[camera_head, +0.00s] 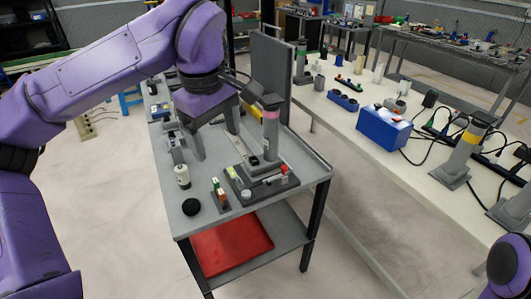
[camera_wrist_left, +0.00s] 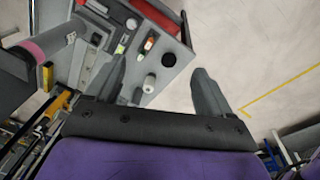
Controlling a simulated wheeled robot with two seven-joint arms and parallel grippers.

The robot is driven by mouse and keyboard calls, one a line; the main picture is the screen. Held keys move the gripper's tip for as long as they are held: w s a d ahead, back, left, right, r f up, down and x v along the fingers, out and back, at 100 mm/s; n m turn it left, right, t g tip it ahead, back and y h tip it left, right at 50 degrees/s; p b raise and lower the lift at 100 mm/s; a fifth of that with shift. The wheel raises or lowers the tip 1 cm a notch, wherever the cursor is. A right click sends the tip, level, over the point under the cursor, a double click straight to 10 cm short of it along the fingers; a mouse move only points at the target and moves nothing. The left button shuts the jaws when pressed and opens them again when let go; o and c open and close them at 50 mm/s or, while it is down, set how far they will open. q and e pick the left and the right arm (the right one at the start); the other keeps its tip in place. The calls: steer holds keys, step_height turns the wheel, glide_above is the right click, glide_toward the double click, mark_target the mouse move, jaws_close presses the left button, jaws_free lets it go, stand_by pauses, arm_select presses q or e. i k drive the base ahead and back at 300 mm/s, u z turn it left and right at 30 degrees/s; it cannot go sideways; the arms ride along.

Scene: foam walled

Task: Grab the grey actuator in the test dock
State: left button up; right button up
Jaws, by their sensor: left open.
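The grey actuator (camera_head: 271,135) is an upright grey cylinder with a pink band near its top. It stands in the test dock (camera_head: 262,184), a dark grey base on the near part of the grey bench. In the left wrist view the actuator (camera_wrist_left: 52,40) is at the upper left, outside the fingers. My left gripper (camera_head: 218,143) is open and empty, above the bench and to the left of the actuator. In the left wrist view its fingers (camera_wrist_left: 160,70) are spread wide apart. My right gripper is out of view.
A white bottle (camera_head: 182,176), a black round piece (camera_head: 191,207) and small red and green parts (camera_head: 219,197) are on the bench left of the dock. A grey panel (camera_head: 271,70) rises behind the actuator. A white table (camera_head: 350,130) with a blue box (camera_head: 384,128) is at right.

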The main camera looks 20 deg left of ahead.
mark_target(267, 165)
steer(key=i, duration=1)
